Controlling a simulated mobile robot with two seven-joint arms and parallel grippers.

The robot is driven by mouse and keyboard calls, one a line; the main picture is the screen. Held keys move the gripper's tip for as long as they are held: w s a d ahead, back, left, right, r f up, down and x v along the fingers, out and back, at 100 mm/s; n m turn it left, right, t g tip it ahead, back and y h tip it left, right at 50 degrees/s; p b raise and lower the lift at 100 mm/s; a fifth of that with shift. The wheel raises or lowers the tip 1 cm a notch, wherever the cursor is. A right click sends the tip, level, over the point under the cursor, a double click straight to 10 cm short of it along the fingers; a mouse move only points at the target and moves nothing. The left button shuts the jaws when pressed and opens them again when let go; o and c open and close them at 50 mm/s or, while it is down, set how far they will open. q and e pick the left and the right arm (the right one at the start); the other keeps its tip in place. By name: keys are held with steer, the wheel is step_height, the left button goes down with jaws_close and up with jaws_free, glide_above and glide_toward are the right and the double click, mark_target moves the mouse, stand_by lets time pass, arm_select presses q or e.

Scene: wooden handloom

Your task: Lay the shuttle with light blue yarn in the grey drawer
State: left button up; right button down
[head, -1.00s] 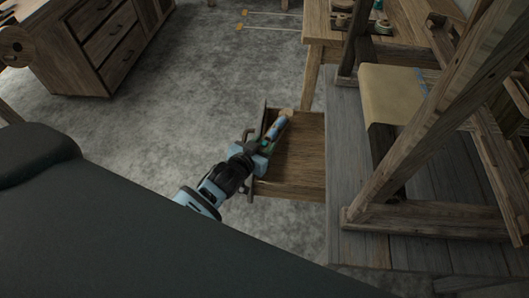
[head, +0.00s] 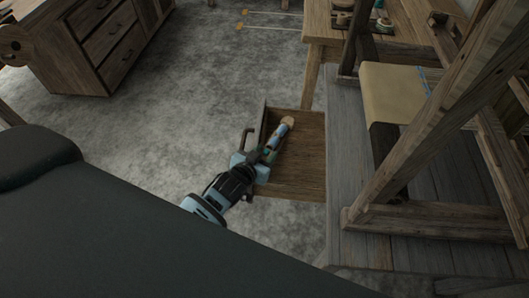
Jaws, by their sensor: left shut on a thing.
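The shuttle with light blue yarn (head: 282,131) is in my left gripper (head: 268,155), over the left part of an open wooden drawer. Its pale rounded end points up and away, toward the drawer's far left corner. The drawer (head: 300,165) looks brown and wooden inside, with a dark handle on its left front. I cannot tell whether the shuttle touches the drawer floor. My left gripper is shut on the shuttle and reaches in over the drawer front. My right gripper is not in view.
The grey wooden bench of the loom (head: 350,130) stands right of the drawer, with an upright frame (head: 440,120) on it. A table (head: 322,30) with spools is behind. A chest of drawers (head: 95,45) stands at the back left. Grey floor lies clear between.

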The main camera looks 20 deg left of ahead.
arm_select(q)
steer(key=shift+f, duration=0.4)
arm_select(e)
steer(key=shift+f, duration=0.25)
arm_select(q)
steer(key=o, duration=1)
steer(key=shift+o, duration=0.2)
steer(key=shift+r, duration=0.1)
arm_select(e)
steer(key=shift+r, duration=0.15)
arm_select(q)
steer(key=shift+r, duration=0.45)
steer(key=shift+s+r, duration=0.25)
steer(key=shift+r, duration=0.05)
steer(key=p+v, duration=0.1)
steer(key=v, duration=1)
steer(key=shift+s+p, duration=0.25)
steer(key=shift+p, duration=0.15)
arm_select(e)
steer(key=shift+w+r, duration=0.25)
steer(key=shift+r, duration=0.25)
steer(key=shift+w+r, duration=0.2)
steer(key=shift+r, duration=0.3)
arm_select(q)
steer(key=shift+f, duration=0.1)
